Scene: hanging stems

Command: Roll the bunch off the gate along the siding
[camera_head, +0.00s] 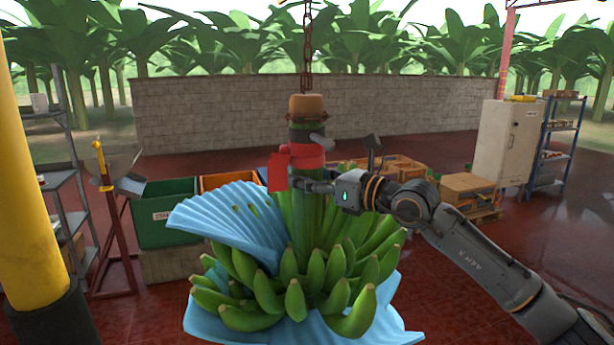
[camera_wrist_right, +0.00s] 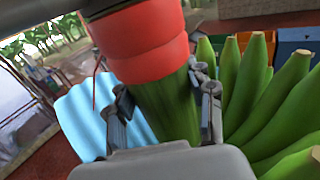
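The banana bunch (camera_head: 300,285) hangs upright by its thick green stem (camera_head: 308,222) from a rusty chain (camera_head: 307,50). A blue pleated cover (camera_head: 235,225) wraps part of it. My right gripper (camera_head: 312,186) reaches in from the right to the stem just below the red band. In the right wrist view the stem (camera_wrist_right: 172,108) lies between the two fingers (camera_wrist_right: 162,98), which appear to press on both sides. My left gripper is not in view. I cannot make out the gate or siding.
A green crate (camera_head: 165,215) and an orange crate (camera_head: 226,181) stand behind left. A red stand (camera_head: 118,220) and a yellow post (camera_head: 25,190) are at left. A white cabinet (camera_head: 508,140) and a loaded pallet (camera_head: 472,210) are at right. Open red floor lies around.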

